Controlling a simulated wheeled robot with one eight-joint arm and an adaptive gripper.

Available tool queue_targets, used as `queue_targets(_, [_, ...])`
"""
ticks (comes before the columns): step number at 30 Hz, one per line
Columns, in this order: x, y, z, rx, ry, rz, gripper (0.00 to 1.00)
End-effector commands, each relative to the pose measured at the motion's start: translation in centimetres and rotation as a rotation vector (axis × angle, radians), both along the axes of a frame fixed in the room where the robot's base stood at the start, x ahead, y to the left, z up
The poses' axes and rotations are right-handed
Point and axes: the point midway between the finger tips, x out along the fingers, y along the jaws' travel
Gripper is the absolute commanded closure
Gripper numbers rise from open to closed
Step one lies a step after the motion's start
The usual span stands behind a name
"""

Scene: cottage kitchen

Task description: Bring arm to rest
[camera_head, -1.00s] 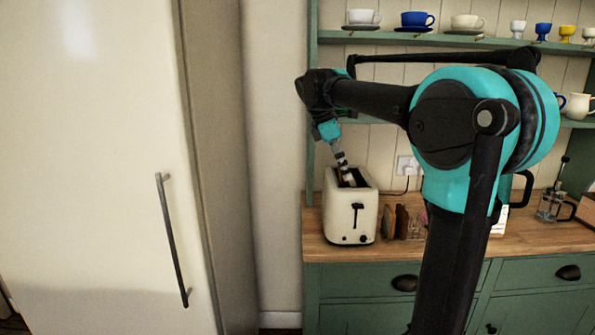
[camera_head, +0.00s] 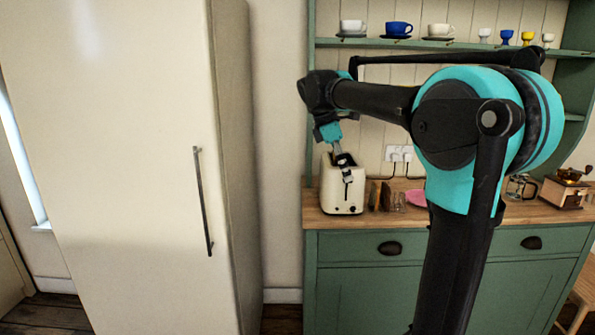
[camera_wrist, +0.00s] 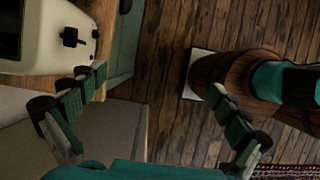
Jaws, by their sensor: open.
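My arm is bent over from the right in the head view, in front of the dresser. My gripper (camera_head: 345,168) points downward and overlaps the front of the cream toaster (camera_head: 342,198). In the wrist view my gripper (camera_wrist: 158,82) has its fingers spread wide, with nothing between them. The toaster (camera_wrist: 45,40) is at the upper left there, its black lever facing me, close to the left finger. Whether the finger touches it is hard to tell.
The toaster stands on the wooden worktop (camera_head: 400,217) of a green dresser (camera_head: 380,290). A tall cream fridge (camera_head: 120,150) stands at the left. Cups line the shelf (camera_head: 340,42) above. A grinder (camera_head: 567,190) is at the right. Wooden floor (camera_wrist: 175,115) lies below the gripper.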

Motion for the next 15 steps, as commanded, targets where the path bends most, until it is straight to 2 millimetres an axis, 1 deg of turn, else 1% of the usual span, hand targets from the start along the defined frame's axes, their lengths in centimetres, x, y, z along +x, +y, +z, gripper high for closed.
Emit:
queue_targets(1, [-0.2,-0.3,-0.6,0.008,-0.012,-0.021,0.00])
queue_targets(8, [-1.1,-1.0,-3.5,0.047,-0.073,-0.124,0.00])
queue_targets(11, [-1.8,-1.4,-5.3,0.073,-0.110,-0.191,0.00])
queue_targets(14, [-2.6,-1.9,-7.5,0.105,-0.154,-0.274,0.00])
queue_targets(15, [-3.1,-2.2,-8.5,0.120,-0.174,-0.313,0.00])
